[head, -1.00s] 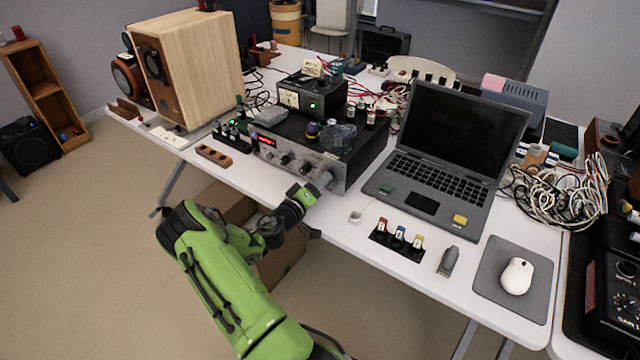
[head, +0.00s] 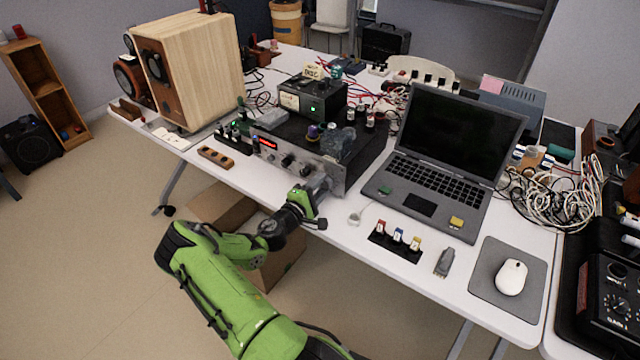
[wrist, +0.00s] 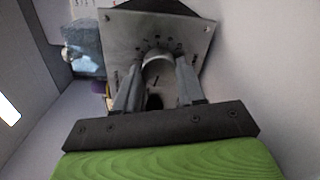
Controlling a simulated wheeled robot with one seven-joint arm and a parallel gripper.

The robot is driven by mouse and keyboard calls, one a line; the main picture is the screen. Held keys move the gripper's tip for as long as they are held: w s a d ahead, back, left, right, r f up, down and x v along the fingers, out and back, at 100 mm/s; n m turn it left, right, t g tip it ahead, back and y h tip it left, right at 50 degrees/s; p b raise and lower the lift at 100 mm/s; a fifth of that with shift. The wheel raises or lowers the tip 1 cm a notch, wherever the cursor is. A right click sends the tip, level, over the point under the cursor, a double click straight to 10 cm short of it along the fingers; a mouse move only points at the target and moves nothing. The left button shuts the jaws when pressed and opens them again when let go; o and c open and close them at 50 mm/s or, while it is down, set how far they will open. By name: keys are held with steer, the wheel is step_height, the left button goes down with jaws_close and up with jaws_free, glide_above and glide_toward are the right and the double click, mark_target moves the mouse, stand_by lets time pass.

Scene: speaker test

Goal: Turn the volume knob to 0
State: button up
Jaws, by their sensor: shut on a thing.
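The silver amplifier (head: 325,172) stands near the table's front edge, with a red lit display and several small knobs on its front. My gripper (head: 322,184) is at the right end of that front panel. In the wrist view the round silver volume knob (wrist: 157,66) sits on a metal plate with dark marks in an arc around it. My gripper's two fingers (wrist: 159,74) are on either side of the knob, shut on it. The knob is hidden behind my gripper in the head view, and its pointer cannot be made out.
An open laptop (head: 425,185) stands close to the right of the amplifier. A wooden speaker (head: 205,75) is at the left, and a black meter box (head: 325,103) sits on the amplifier. Small colored switches (head: 397,238) and a mouse (head: 511,277) lie toward the front right.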

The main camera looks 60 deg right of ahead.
steer(key=n+p, duration=0.2)
steer(key=n, duration=0.4)
steer(key=shift+f+n, duration=0.1)
steer(key=shift+n, duration=0.2)
steer(key=n+p, duration=0.2)
steer(key=n, duration=0.3)
steer(key=shift+s+f, duration=0.1)
steer(key=shift+f, duration=0.05)
steer(key=o, duration=1.1)
steer(key=shift+c, duration=0.2)
steer(key=shift+a, duration=0.15)
steer(key=w+a+p, duration=0.2)
steer(key=a, duration=1.3)
steer(key=shift+w+a, duration=0.2)
